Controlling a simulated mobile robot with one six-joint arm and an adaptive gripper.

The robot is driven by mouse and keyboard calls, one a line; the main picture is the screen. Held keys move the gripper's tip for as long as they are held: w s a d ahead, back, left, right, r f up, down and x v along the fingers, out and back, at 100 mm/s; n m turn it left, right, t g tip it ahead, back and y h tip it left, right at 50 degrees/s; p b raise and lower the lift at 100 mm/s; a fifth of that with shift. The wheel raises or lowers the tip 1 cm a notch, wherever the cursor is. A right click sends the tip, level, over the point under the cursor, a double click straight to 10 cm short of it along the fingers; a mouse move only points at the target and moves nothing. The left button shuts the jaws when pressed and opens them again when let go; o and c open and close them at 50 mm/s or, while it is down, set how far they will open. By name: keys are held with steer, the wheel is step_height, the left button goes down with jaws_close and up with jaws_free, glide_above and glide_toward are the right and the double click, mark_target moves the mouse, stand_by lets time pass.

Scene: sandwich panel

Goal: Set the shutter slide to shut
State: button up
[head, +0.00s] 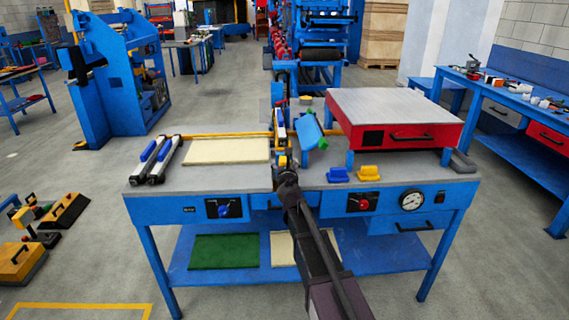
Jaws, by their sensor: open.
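I cannot tell for certain which part is the shutter slide. The blue bench front carries a dark plate with a blue knob (223,209) on the left and a dark plate with a red knob (363,202) on the right. A narrow upright blue and yellow fixture (281,130) stands at the middle of the bench top. My arm reaches in from the bottom, and my gripper (284,168) is in front of this fixture, overlapping its lower part. My gripper is open; its fingertips are small and hard to make out, and whether they touch anything is unclear.
A red box (398,138) with a grey top stands at the bench's right. A tilted blue and green piece (310,130) is just right of my gripper. Blue and yellow blocks (368,172) lie in front of the box. A cream sheet (227,150) lies left.

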steer(key=shift+s, duration=0.1)
steer(key=s, duration=1.2)
steer(key=shift+w, duration=0.1)
stand_by(0.3)
